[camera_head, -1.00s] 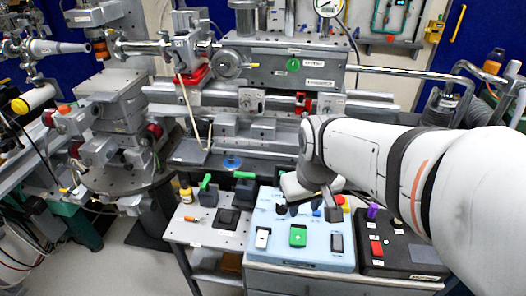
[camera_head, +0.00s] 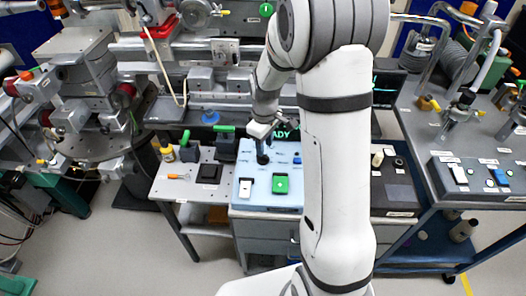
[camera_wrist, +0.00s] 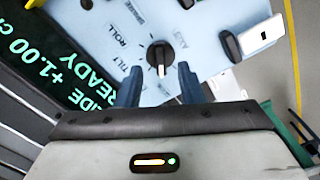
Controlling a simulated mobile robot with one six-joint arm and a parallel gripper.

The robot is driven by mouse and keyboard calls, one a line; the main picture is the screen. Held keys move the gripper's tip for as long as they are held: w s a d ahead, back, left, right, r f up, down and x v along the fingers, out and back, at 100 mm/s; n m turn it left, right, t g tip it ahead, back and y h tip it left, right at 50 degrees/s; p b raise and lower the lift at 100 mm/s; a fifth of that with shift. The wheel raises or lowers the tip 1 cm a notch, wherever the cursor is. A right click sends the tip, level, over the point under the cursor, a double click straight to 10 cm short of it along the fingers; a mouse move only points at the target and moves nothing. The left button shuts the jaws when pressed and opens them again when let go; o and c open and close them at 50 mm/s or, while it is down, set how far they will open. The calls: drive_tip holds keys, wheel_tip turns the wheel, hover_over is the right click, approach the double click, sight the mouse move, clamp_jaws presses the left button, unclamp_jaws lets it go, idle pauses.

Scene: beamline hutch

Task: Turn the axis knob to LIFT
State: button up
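The axis knob (camera_wrist: 160,54) is a round black knob with a white pointer bar, on the light blue control panel (camera_wrist: 205,15). In the wrist view the white bar points down toward my gripper. Printed labels sit around the knob; ROLL reads clearly, one by the left finger looks like TILT, and I cannot make out LIFT. My gripper (camera_wrist: 159,75) is open, with one dark finger on each side, just short of the knob or beside it; contact cannot be told. In the head view my gripper (camera_head: 263,142) is over the panel's back part.
A display (camera_wrist: 45,65) with green text including READY stands beside the panel. A green button (camera_head: 280,183) and a white switch (camera_head: 246,187) are on the panel's front. Green-handled items (camera_head: 225,140) stand to the left. A darker control box (camera_head: 395,190) stands to the right.

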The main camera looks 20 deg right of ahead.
sight(265, 156)
drive_tip(key=shift+f, duration=2.2)
drive_tip(key=shift+c, duration=0.4)
clamp_jaws()
